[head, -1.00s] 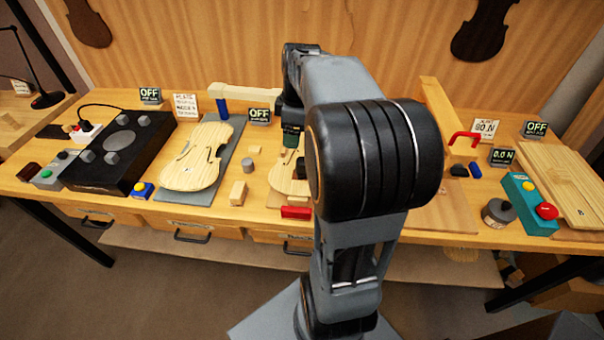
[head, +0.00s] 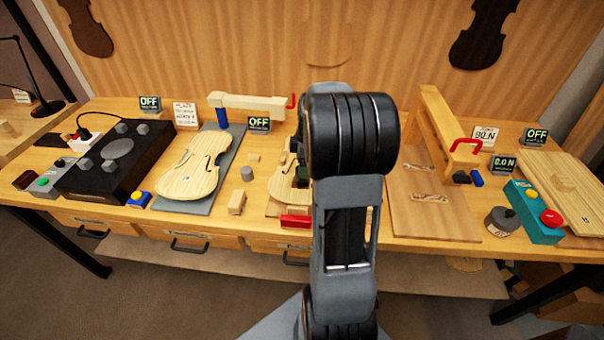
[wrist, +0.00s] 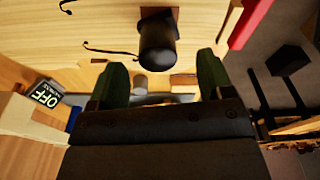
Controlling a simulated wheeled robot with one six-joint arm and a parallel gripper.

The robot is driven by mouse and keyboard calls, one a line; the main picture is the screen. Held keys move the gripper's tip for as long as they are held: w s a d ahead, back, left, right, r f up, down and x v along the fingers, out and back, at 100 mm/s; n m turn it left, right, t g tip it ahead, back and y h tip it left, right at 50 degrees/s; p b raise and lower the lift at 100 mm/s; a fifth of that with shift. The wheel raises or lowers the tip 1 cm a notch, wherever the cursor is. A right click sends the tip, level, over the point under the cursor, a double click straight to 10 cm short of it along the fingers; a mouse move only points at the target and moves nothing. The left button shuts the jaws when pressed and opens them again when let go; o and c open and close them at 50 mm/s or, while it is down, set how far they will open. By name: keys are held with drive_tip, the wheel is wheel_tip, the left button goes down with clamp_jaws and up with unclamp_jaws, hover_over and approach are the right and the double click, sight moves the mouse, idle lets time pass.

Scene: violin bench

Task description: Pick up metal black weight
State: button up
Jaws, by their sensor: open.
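The black metal weight (wrist: 158,46) is a dark cylinder with a wider flange at one end, standing on a pale wooden violin plate in the wrist view. My gripper (wrist: 161,62) is open, its two green fingers on either side of the weight's near end. I see a gap between the weight and each finger; whether the fingers reach its full depth I cannot tell. In the head view my arm hides most of the gripper and weight; the pale violin plate (head: 279,184) shows beside it.
A red block (head: 295,221) lies at the plate's near edge. A small grey cylinder (head: 246,174) and a wooden block (head: 237,202) stand to the left. A wooden beam (head: 250,102) runs behind. A grey round canister (head: 502,221) stands at right.

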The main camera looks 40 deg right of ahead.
drive_tip(key=shift+w+a+f+p, duration=0.1)
drive_tip(key=shift+w+f+p, duration=0.05)
drive_tip(key=shift+f, duration=1)
drive_tip(key=shift+w+a+f+p, duration=0.1)
drive_tip(key=shift+f+p, duration=0.05)
drive_tip(key=shift+f, duration=1)
drive_tip(key=shift+d, duration=0.1)
drive_tip(key=c, duration=1.3)
drive_tip(key=shift+r, duration=0.15)
